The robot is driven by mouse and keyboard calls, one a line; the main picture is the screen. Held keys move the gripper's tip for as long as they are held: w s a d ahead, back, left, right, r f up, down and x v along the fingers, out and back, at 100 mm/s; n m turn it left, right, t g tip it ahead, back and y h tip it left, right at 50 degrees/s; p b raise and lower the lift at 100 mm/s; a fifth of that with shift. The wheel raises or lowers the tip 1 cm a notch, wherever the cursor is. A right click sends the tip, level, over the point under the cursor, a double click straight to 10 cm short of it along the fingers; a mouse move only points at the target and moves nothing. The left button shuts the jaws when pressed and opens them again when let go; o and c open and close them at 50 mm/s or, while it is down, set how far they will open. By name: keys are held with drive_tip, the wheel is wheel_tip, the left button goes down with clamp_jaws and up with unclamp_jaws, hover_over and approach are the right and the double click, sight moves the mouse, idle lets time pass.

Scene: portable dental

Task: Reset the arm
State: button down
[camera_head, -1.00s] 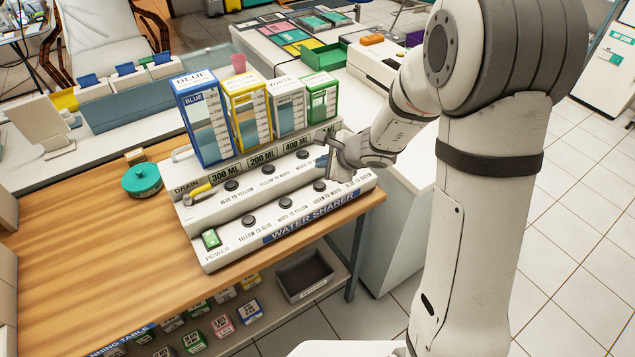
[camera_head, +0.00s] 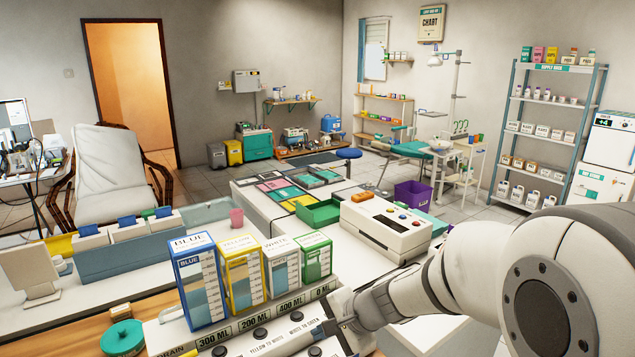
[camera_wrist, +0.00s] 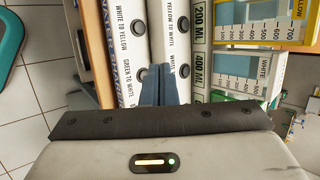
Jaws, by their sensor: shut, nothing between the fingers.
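My gripper (camera_head: 330,328) is at the right end of the water sharer's panel (camera_head: 235,345), just right of the round black buttons. In the wrist view its two blue-grey fingers (camera_wrist: 158,72) are together and empty, over the panel near the "green to white" and "yellow to white" labels. I cannot tell whether the tips touch the panel. My arm reaches in from the lower right of the head view. Behind the panel stand the blue container (camera_head: 199,283), yellow container (camera_head: 242,272), white container (camera_head: 282,268) and green container (camera_head: 315,258).
A green round tin (camera_head: 122,338) sits on the wooden table (camera_head: 80,332) at the left. A white device with coloured buttons (camera_head: 385,228) and a green tray (camera_head: 319,213) stand on the counter behind. Open floor lies further back, near a purple bin (camera_head: 412,195).

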drive_tip(key=s+d+r+n+h, duration=0.2)
drive_tip(key=s+d+n, duration=0.3)
drive_tip(key=s, duration=0.3)
drive_tip(key=s+d+r+n+g+h, duration=0.1)
drive_tip(key=s+d+n+h, duration=0.3)
drive_tip(key=s+d, duration=0.4)
drive_tip(key=shift+d+r+n+g+h, duration=0.2)
drive_tip(key=shift+r+n+g+h, duration=0.15)
drive_tip(key=shift+r, duration=0.5)
drive_tip(key=shift+s, duration=0.1)
